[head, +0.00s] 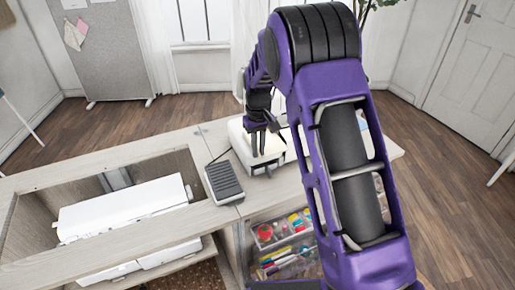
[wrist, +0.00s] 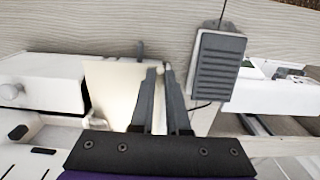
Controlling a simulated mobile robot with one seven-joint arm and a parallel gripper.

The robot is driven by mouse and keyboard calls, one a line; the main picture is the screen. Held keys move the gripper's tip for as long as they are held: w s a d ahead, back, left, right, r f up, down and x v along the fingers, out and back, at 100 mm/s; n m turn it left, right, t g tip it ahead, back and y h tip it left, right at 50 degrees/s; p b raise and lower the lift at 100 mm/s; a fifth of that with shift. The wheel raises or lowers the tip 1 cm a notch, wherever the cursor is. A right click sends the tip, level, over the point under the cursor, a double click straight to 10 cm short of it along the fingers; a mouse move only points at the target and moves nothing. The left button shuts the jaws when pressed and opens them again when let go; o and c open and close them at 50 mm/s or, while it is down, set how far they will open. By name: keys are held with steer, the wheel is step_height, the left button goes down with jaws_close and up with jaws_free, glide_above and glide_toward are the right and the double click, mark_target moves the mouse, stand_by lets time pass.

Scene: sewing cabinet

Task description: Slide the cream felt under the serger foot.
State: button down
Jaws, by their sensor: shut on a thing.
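The cream felt (wrist: 108,88) is a flat pale piece in the wrist view, and its right part runs in between the fingers. My gripper (wrist: 158,70) is shut on it. In the head view my gripper (head: 260,150) points down over the white serger (head: 259,166), with the cream felt (head: 272,146) just beside the fingers. The serger (wrist: 45,84) fills the left of the wrist view, and the felt's left edge overlaps its side. I cannot make out the serger foot clearly, nor whether the felt is under it.
A dark foot pedal (head: 224,182) lies on the cabinet top (head: 90,163) left of the serger. A white sewing machine (head: 122,208) sits in the cabinet's open well. Clear drawers of coloured supplies (head: 283,238) are below. A thin cord runs from the pedal.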

steer(key=c, duration=0.8)
jaws_free()
